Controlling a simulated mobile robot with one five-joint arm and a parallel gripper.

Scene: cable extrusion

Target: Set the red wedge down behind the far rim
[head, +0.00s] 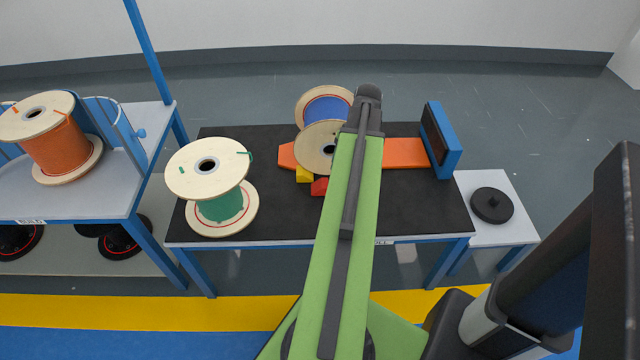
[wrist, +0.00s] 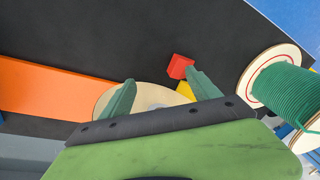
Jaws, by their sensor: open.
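The red wedge (head: 319,187) lies on the black table top (head: 270,228), just in front of the near rim (head: 318,150) of the blue-cable spool (head: 326,112). A yellow wedge (head: 304,174) is close beside it, at the near rim's foot. The spool stands on its rims, its far rim (head: 312,97) at the back. In the wrist view, the red wedge (wrist: 180,66) shows near the right fingertip, with the yellow wedge (wrist: 187,91) partly behind that finger. My gripper (wrist: 160,76) is open and empty over the spool. In the head view my arm hides it.
An orange strip (head: 405,153) runs behind the arm to a blue-framed block (head: 442,140). A green-cable spool (head: 220,205) stands upright at the table's left. A black disc (head: 491,205) rests on a low white stand at right. The table's front middle is clear.

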